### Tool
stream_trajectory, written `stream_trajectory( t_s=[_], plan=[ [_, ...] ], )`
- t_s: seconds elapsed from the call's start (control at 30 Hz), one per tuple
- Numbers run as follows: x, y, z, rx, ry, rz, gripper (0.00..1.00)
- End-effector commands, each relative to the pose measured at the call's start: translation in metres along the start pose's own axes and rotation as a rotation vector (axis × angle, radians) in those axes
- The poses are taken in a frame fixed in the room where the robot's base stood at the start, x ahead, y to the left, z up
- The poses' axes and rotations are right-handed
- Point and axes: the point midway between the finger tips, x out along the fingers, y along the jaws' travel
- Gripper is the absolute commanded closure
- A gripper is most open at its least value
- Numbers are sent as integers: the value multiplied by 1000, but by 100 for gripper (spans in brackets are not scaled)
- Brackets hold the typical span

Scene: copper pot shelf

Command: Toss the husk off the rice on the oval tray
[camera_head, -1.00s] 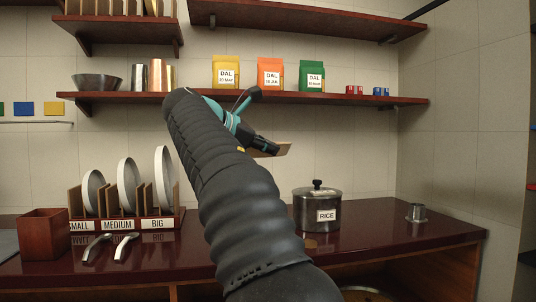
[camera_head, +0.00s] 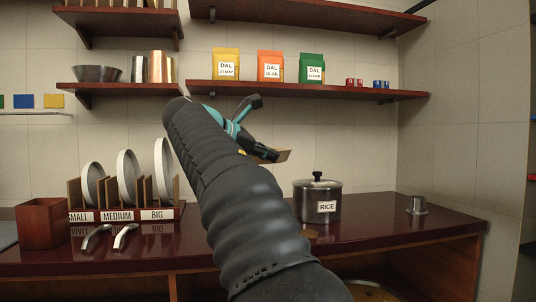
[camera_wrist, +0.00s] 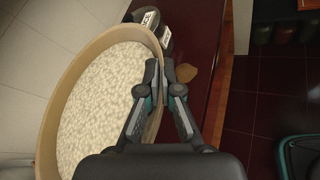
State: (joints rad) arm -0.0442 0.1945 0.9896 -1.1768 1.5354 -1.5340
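The oval tray (camera_wrist: 110,38) is tan with a raised rim and fills the left of the wrist view. A layer of pale grains of rice (camera_wrist: 105,95) covers its floor; I cannot tell husk from rice. My gripper (camera_wrist: 160,72) has its fingers closed at the tray's right rim, one on each side. In the head view my gripper (camera_head: 243,122) is held above the counter, below the dal shelf. Only a tan edge of the tray (camera_head: 283,156) shows there, with the rest hidden behind my arm.
A plate rack (camera_head: 150,215) and wooden box (camera_head: 43,223) stand left. A shelf (camera_head: 310,92) with dal packets hangs above.

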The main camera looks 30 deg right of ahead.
Motion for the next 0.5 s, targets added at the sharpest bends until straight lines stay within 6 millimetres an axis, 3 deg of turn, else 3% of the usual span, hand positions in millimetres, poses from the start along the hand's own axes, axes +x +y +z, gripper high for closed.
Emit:
stream_trajectory(
  t_s=[0.5],
  plan=[
    [-8,10,21,1,-1,1,100]
  ],
)
